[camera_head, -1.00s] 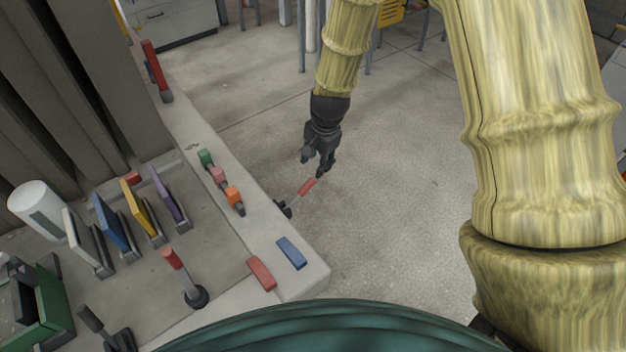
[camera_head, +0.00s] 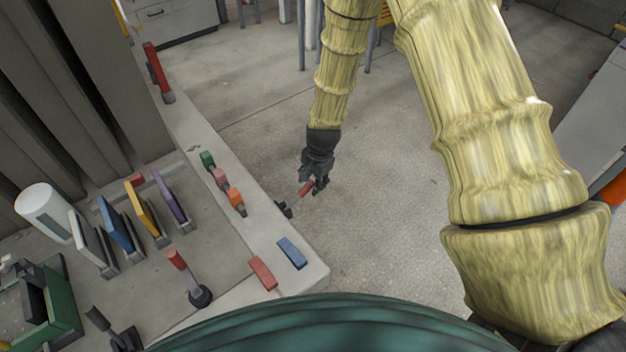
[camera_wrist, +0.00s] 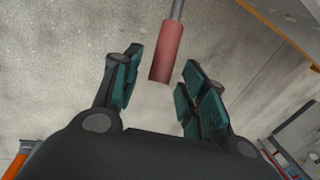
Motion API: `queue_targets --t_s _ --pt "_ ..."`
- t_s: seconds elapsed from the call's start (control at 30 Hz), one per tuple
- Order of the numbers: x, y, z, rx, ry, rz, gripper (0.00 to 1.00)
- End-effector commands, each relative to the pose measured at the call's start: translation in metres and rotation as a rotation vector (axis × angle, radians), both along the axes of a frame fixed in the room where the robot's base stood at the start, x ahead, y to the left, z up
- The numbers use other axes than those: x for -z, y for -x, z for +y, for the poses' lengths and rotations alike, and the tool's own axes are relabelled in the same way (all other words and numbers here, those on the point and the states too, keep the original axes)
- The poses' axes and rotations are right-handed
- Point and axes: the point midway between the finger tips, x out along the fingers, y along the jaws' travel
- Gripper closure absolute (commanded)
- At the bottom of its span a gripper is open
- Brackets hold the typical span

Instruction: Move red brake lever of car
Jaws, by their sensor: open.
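A lever with a red grip (camera_head: 306,188) sticks out from the right side of the grey panel, on a thin rod from a dark mount (camera_head: 284,209). My gripper (camera_head: 314,188) is at its red end in the head view. In the wrist view the red grip (camera_wrist: 166,52) hangs on its grey rod, with its free end between the fingertips of my open gripper (camera_wrist: 158,82). The fingers stand apart on both sides of it, and I see no clear contact. A second red-topped lever (camera_head: 175,260) stands upright on the panel's top. The pictures show no car.
The grey panel (camera_head: 318,272) carries blue, yellow and purple upright plates, small coloured switches, a red block (camera_head: 262,272) and a blue block (camera_head: 292,252). Another red lever (camera_head: 152,60) stands at its far end. Open floor (camera_head: 390,200) lies right of the panel.

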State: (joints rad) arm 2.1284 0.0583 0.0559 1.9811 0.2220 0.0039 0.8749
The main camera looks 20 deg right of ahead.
Motion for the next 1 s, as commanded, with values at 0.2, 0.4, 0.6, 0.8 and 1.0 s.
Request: queue_targets --t_s 0.2,0.4,0.6,0.8,1.0 --pt "0.0096 -0.0008 0.0007 0.001 0.0 0.001 0.57" --pt "0.0116 -0.001 0.0008 0.001 0.0 0.001 0.57" --pt "0.0114 -0.001 0.0007 0.001 0.0 0.001 0.7" --pt "0.0113 -0.0011 0.0006 0.001 0.0 0.001 1.0" --pt "0.0116 -0.0013 0.0009 0.001 -0.002 0.001 1.0"
